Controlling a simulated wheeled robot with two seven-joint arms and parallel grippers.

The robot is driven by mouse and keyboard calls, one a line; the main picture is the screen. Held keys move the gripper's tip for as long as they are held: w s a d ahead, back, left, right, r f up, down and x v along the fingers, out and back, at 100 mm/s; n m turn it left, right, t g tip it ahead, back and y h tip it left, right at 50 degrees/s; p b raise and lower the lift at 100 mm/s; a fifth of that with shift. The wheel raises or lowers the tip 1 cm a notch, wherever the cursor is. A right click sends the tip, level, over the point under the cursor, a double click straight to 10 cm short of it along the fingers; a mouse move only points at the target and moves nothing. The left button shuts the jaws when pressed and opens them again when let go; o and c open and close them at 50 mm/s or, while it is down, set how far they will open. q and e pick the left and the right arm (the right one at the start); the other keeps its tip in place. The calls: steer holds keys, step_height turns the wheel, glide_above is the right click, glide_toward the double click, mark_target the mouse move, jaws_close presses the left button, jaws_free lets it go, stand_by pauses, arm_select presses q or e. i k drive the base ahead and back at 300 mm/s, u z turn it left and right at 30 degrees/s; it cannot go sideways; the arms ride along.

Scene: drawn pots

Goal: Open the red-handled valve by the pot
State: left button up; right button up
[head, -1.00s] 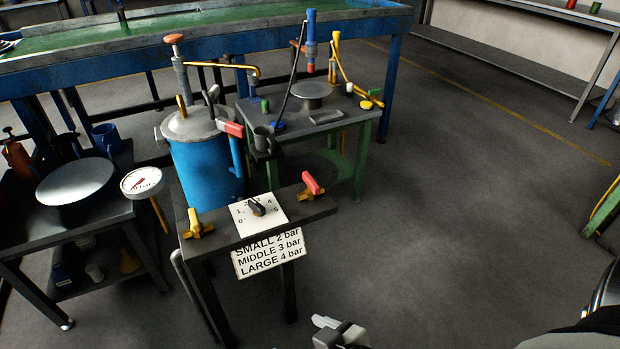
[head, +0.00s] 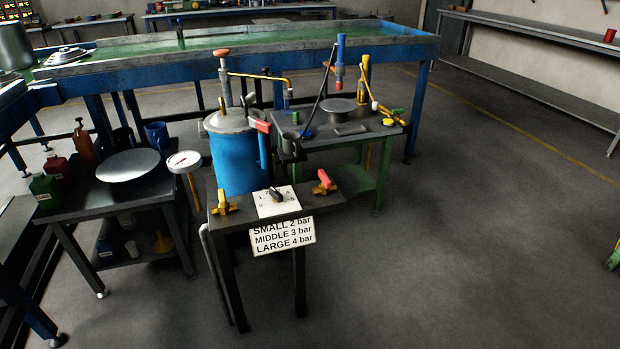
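The blue pot (head: 238,163) stands upright behind the small dark stand, with a grey lid (head: 229,122) on top. A red handle (head: 262,127) sits at the pot's upper right side, above a blue upright pipe. A second red-handled valve (head: 325,182) is on the right part of the stand, in front and to the right of the pot. Both red handles are small here, and I cannot tell whether either valve is open or shut. Neither of my grippers is in view.
The stand (head: 240,219) also bears a yellow-handled valve (head: 222,203), a dial plate (head: 276,203) and a pressure sign (head: 283,235). A gauge (head: 184,162) is left of the pot. A side table (head: 85,201) stands left, a green-legged table (head: 377,152) behind right.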

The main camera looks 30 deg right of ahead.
mark_target(327, 182)
steer(key=u, duration=0.1)
steer(key=i, duration=1.2)
steer(key=z, duration=0.5)
